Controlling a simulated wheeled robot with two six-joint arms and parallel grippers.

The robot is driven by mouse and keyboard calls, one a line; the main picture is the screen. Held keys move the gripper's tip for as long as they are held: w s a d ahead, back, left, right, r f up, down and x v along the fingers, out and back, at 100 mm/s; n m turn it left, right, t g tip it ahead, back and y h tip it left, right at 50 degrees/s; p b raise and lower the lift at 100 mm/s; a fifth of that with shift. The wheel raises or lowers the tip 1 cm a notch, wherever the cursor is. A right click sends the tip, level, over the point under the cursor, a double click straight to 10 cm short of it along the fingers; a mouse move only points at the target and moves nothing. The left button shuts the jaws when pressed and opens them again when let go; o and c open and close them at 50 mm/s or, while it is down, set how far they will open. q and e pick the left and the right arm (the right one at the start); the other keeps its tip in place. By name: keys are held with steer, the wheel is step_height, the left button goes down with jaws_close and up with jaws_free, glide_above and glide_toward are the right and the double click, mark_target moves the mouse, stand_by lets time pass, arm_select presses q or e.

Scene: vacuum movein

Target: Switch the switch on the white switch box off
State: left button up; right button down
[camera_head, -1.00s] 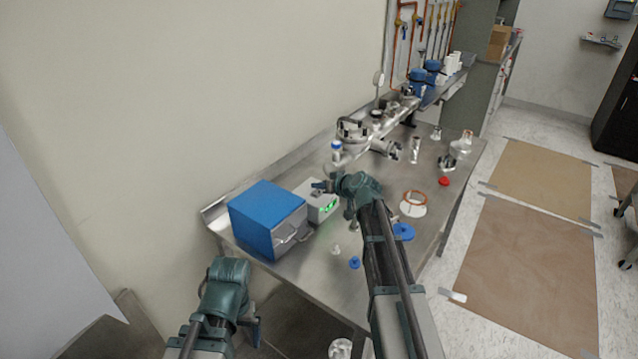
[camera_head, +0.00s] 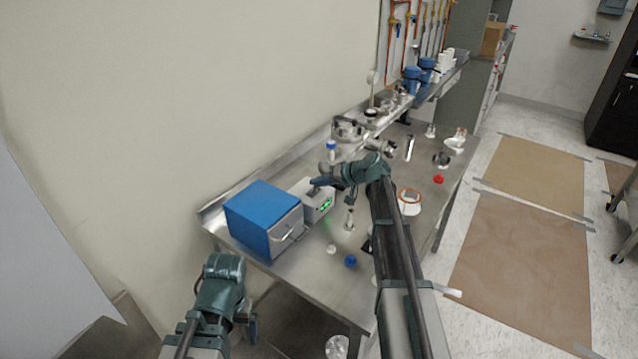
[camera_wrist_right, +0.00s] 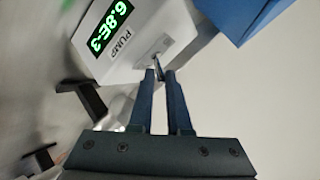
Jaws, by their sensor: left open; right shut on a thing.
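The white switch box (camera_head: 317,204) stands on the metal table, right of a blue box, with a green lit display on its front. In the right wrist view the switch box (camera_wrist_right: 120,62) shows the green reading "6.8E-3" and the label "PUMP". A small metal switch (camera_wrist_right: 157,58) stands beside that label. My right gripper (camera_wrist_right: 161,72) has its fingers close together, shut on the switch. In the head view the right gripper (camera_head: 318,182) reaches the box's top from the right. My left gripper (camera_head: 248,322) is open and empty, low at the left, off the table.
The blue box (camera_head: 262,215) with a metal handle sits against the switch box's left side. A blue cap (camera_head: 351,261) and a small white piece (camera_head: 331,248) lie in front. Metal vacuum parts (camera_head: 348,130) stand behind. The table (camera_head: 310,282) is clear at its front.

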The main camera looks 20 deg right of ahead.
steer(key=shift+s, duration=0.1)
steer(key=c, duration=0.9)
jaws_free()
